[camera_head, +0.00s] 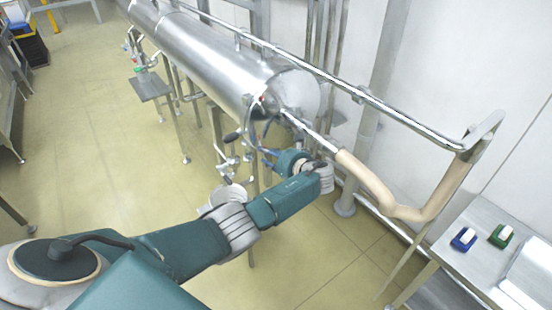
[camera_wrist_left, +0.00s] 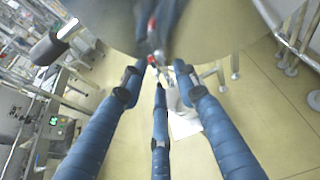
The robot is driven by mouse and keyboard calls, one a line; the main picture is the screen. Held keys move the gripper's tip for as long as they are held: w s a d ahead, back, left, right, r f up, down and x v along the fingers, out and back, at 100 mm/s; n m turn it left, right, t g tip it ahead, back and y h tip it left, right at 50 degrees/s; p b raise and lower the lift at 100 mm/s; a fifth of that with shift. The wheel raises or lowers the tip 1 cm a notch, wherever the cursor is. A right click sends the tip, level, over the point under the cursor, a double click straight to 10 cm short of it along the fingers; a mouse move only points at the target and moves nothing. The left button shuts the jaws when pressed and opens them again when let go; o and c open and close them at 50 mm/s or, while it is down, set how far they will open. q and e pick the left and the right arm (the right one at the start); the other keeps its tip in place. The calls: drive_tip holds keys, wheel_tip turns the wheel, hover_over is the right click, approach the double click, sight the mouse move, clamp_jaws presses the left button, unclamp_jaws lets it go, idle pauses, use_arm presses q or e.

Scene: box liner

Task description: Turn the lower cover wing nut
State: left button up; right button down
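A long, shiny steel tank (camera_head: 215,60) lies horizontally, with its round end cover (camera_head: 293,92) facing right. The cover's rounded metal underside fills the top of the left wrist view (camera_wrist_left: 220,25). My left gripper (camera_head: 266,158) is just below the cover end, partly hidden by my wrist. In the left wrist view its three blue fingers (camera_wrist_left: 157,72) are spread apart, with nothing clearly held between them. A small red-and-metal fitting (camera_wrist_left: 152,60) shows near the fingertips; I cannot tell whether it is the lower wing nut or whether the fingers touch it. My right gripper is not in view.
A steel rail (camera_head: 400,118) and a beige-wrapped pipe (camera_head: 368,185) run right of the tank. A steel table (camera_head: 478,222) with blue and green items is at the right. The yellow floor at left is mostly clear.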

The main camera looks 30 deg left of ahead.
use_arm(q)
drive_tip(key=v, duration=1.1)
drive_tip(key=shift+d, duration=0.2)
drive_tip(key=shift+s, duration=0.1)
drive_tip(key=s+d+f+n+g+h+b, duration=0.1)
drive_tip(key=s+d+f+n+h+b, duration=0.15)
drive_tip(key=s+f, duration=0.85)
drive_tip(key=s+d+f+n+g+h+b, duration=0.1)
drive_tip(key=s+f+n+h+b, duration=0.15)
drive_tip(key=f, duration=1.55)
drive_tip(key=s+d+f+n+g+h+b, duration=0.1)
drive_tip(key=s+f+h+b, duration=0.15)
drive_tip(key=s+f, duration=0.85)
drive_tip(key=s+d+f+n+h+b, duration=0.2)
drive_tip(key=s+f+n, duration=0.5)
drive_tip(key=s+f, duration=0.5)
drive_tip(key=s+d+f+n+g+h+b, duration=0.1)
drive_tip(key=s+f+n, duration=0.5)
drive_tip(key=s+f, duration=0.6)
drive_tip(key=s+d+h+b, duration=0.1)
drive_tip(key=s+h+b, duration=0.1)
drive_tip(key=s, duration=0.5)
drive_tip(key=shift+s+f+n+b, duration=0.15)
drive_tip(key=shift+s+n+b, duration=0.15)
drive_tip(key=shift+s+n, duration=0.1)
drive_tip(key=shift+d, duration=0.1)
